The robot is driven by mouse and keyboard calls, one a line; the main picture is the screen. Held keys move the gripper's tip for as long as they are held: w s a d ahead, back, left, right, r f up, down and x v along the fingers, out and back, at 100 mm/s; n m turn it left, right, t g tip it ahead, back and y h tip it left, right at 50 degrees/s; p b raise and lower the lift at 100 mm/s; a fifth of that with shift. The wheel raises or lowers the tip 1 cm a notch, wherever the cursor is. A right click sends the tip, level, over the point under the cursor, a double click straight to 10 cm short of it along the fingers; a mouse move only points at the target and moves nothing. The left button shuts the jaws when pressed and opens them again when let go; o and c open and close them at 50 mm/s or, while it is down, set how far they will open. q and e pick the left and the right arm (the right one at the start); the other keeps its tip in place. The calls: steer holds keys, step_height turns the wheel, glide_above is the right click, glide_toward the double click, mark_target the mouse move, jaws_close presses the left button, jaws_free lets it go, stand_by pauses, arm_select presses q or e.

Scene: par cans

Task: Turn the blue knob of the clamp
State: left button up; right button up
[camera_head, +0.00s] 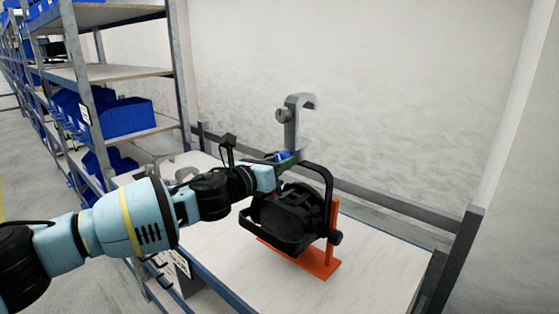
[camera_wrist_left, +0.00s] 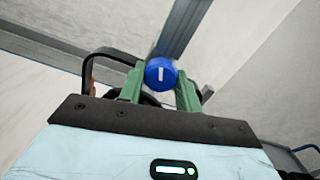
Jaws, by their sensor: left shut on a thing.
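A black par can (camera_head: 290,212) with a black yoke sits on an orange stand (camera_head: 318,268) on the table. A grey hook-shaped clamp (camera_head: 292,122) stands upright above the yoke. The clamp's blue knob (camera_head: 284,155) is low on it, partly hidden by my left gripper (camera_head: 277,158). In the left wrist view, the round blue knob (camera_wrist_left: 161,74), with a white mark on its face, sits between the green fingers of my left gripper (camera_wrist_left: 159,84). They are shut on it. My right gripper is not in view.
The white table (camera_head: 375,270) has bare room to the right and in front of the stand. Grey metal shelves (camera_head: 120,72) with blue bins (camera_head: 125,116) stand at the left. A grey rail (camera_head: 395,205) runs behind the table.

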arm_select(q)
steer(key=shift+r+n+p, duration=0.2)
steer(key=shift+n+p, duration=0.3)
steer(key=shift+n, duration=0.3)
steer(key=shift+f, duration=0.2)
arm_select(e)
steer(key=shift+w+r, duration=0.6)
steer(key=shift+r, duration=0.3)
arm_select(q)
steer(key=o, duration=1)
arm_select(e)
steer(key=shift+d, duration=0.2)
arm_select(q)
steer(key=shift+s, duration=0.1)
steer(key=p+v, duration=0.1)
steer(key=v, duration=0.6)
steer(key=shift+s+a, duration=0.2)
steer(key=shift+s, duration=0.05)
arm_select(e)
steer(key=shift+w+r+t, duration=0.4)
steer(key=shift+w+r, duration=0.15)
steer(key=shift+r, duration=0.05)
